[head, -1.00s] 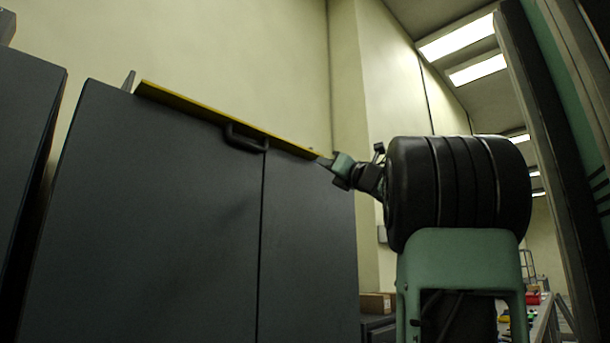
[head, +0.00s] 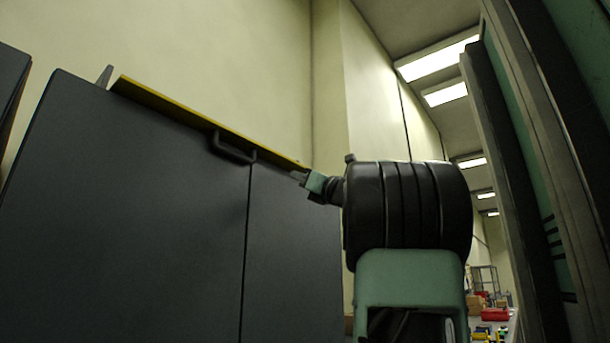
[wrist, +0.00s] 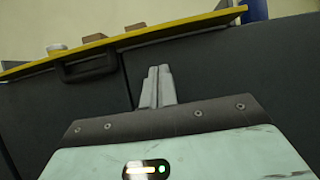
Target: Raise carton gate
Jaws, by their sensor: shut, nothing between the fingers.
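A long yellow-edged board (head: 180,108) slopes along the top of dark grey panels (head: 130,200). A black handle (head: 232,152) sits just below the yellow edge, near the seam between two panels. In the wrist view the handle (wrist: 90,70) is left of my fingers, under the yellow edge (wrist: 170,32). I cannot tell which of these parts is the carton gate. My gripper (head: 297,176) is by the right end of the board, just below its edge and right of the handle. Its fingers (wrist: 158,70) are together and empty, apart from the handle.
In the wrist view, brown blocks (wrist: 95,38), a small pale item (wrist: 57,50) and a blue cylinder (wrist: 254,10) show at or behind the yellow edge. A tall dark and green column (head: 520,170) stands at right. Shelving and a red box (head: 495,314) are far behind.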

